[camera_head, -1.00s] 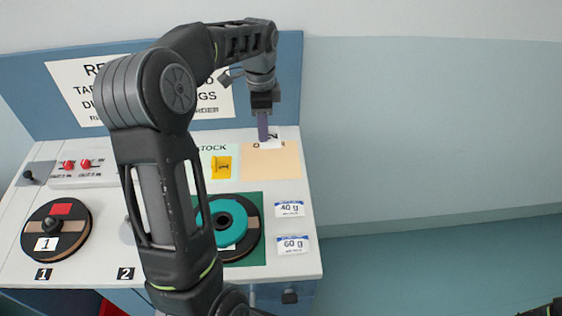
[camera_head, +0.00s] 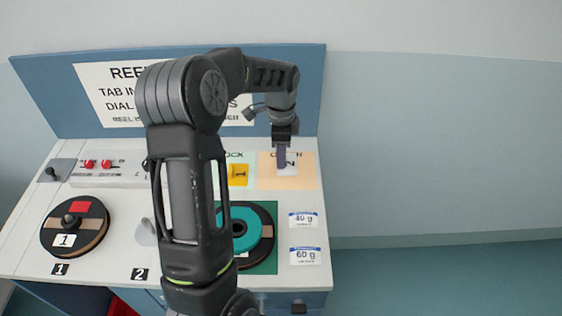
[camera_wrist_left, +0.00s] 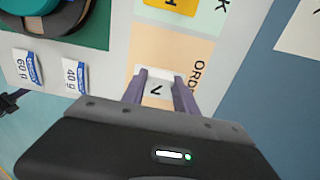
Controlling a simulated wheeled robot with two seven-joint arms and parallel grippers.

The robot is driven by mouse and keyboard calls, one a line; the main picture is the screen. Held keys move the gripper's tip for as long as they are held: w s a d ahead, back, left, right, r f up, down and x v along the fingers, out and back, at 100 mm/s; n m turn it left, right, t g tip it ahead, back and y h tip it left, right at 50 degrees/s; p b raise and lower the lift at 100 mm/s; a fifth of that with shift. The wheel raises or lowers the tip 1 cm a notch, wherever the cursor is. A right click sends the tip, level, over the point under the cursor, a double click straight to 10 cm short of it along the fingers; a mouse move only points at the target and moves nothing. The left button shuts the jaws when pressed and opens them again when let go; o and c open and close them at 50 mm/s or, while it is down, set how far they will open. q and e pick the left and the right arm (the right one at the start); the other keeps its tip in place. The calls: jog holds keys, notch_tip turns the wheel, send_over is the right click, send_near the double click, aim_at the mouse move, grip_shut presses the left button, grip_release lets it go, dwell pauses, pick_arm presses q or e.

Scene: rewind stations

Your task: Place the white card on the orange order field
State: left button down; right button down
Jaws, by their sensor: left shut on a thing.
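The white card (camera_head: 290,168) with a black character shows at the tip of my left gripper (camera_head: 283,166). In the left wrist view the card (camera_wrist_left: 157,90) sits between the two purple fingers, and the gripper is shut on it. The orange order field (camera_head: 304,182) is at the back right of the table, and the card is over it in the head view. In the left wrist view the field (camera_wrist_left: 170,48) extends beyond the card. I cannot tell whether the card touches the field. My right gripper is out of view.
Left of the field is a pale green stock field with a yellow card (camera_head: 238,175). A teal reel (camera_head: 258,240) is partly hidden by my left arm. A sign panel (camera_head: 318,95) stands behind.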

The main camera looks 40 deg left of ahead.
pick_arm(q)
notch_tip(320, 180, down, 3)
jog(key=shift+f+p, duration=0.1)
jog(key=shift+p, duration=0.25)
jog(key=shift+f, duration=0.1)
jog(key=shift+f, duration=0.1)
jog(key=shift+f, duration=0.15)
jog(key=c, duration=0.9)
grip_release()
jog(key=shift+c, duration=0.2)
jog(key=shift+r, duration=0.25)
notch_tip(320, 180, up, 12)
jog(key=shift+b, duration=0.85)
